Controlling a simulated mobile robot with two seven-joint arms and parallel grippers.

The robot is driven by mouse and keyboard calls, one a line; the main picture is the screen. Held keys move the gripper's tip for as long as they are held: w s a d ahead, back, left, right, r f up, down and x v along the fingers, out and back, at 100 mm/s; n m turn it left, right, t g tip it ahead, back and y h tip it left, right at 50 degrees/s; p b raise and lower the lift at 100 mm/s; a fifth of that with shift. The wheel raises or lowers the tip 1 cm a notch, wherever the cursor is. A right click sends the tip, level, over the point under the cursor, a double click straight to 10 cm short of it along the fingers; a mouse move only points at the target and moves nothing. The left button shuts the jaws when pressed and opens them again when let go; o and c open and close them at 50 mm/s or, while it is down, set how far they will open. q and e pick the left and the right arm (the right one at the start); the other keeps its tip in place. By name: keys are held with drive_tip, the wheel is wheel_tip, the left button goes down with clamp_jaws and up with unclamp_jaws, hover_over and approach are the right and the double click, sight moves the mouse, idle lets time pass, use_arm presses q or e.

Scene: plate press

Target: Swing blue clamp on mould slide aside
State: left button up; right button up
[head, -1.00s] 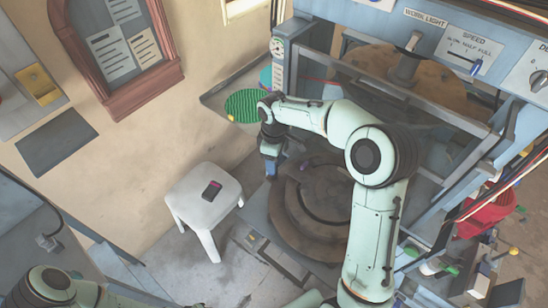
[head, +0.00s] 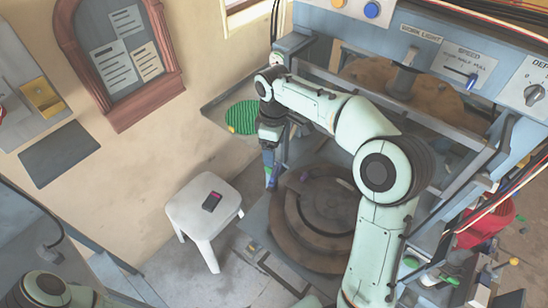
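The round brown mould (head: 318,215) sits on its slide in the press, partly behind my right arm. A small upright blue piece (head: 269,160), which looks like the blue clamp, stands at the mould's left back edge. My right gripper (head: 270,140) points down right at the top of this blue piece. I cannot tell whether its fingers are around the piece, touching it or just above it. Its fingers are too small and dark to read. Only part of my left arm shows at the lower left; its gripper is out of view.
A tray with a green ribbed pad (head: 243,117) is behind the gripper. The press frame and control panel (head: 455,60) rise at the back right. Floor shows between stool and slide.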

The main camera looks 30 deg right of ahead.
wheel_tip(320, 180, up, 2)
drive_tip(key=shift+r, duration=0.2)
idle(0.8)
